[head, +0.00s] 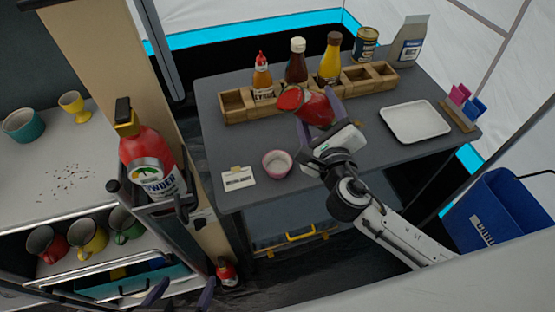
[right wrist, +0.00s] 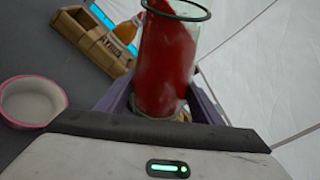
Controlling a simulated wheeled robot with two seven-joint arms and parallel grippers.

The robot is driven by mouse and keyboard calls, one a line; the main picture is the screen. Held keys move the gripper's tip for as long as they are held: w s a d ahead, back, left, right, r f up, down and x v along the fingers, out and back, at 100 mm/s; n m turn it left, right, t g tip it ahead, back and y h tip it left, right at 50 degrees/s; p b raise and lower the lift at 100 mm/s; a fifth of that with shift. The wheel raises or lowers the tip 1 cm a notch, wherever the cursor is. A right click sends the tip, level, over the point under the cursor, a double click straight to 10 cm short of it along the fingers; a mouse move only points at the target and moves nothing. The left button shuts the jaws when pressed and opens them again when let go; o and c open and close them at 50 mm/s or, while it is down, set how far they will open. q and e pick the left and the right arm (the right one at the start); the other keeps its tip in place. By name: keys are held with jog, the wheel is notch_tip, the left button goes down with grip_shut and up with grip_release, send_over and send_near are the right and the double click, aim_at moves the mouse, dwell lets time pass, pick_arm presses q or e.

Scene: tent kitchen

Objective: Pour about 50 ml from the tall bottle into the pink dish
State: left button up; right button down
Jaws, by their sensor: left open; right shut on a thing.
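My right gripper (head: 328,118) is shut on the tall bottle (head: 310,106), a clear glass vessel with red contents. It is tilted, its mouth toward the left of the head view. The right wrist view shows the bottle (right wrist: 165,60) between the fingers (right wrist: 160,100), with an open dark rim. The pink dish (head: 277,163) stands on the grey table, below and left of the bottle in the head view. The dish (right wrist: 33,100) also shows at the left of the right wrist view, pale inside. No stream shows. My left gripper (head: 181,294) is open and empty at the bottom edge.
A wooden rack (head: 235,105) with sauce bottles stands behind the bottle. A white tray (head: 415,121) and a card holder (head: 460,112) are to the right. A small card (head: 238,178) lies left of the dish.

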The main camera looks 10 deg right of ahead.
jog(key=shift+w+d+f+n+t, duration=0.15)
jog(key=shift+d+f+n+t, duration=0.15)
jog(key=shift+f+n, duration=0.25)
jog(key=shift+a+f, duration=0.2)
jog(key=shift+a, duration=0.05)
jog(key=shift+s+a+f+n, duration=0.2)
jog(key=shift+a+n, duration=0.05)
jog(key=shift+a, duration=0.15)
dwell(0.3)
jog(key=shift+a, duration=0.1)
jog(key=shift+f+t+h, duration=0.3)
jog(key=shift+f, duration=0.1)
jog(key=shift+w+d+f+n, duration=0.2)
jog(key=shift+d+f+n, duration=0.1)
jog(key=shift+n, duration=0.1)
dwell(0.3)
jog(key=shift+w+d+f, duration=0.1)
jog(key=shift+d, duration=0.05)
jog(key=shift+w+d+f, duration=0.1)
jog(key=shift+d+f, duration=0.15)
dwell(0.4)
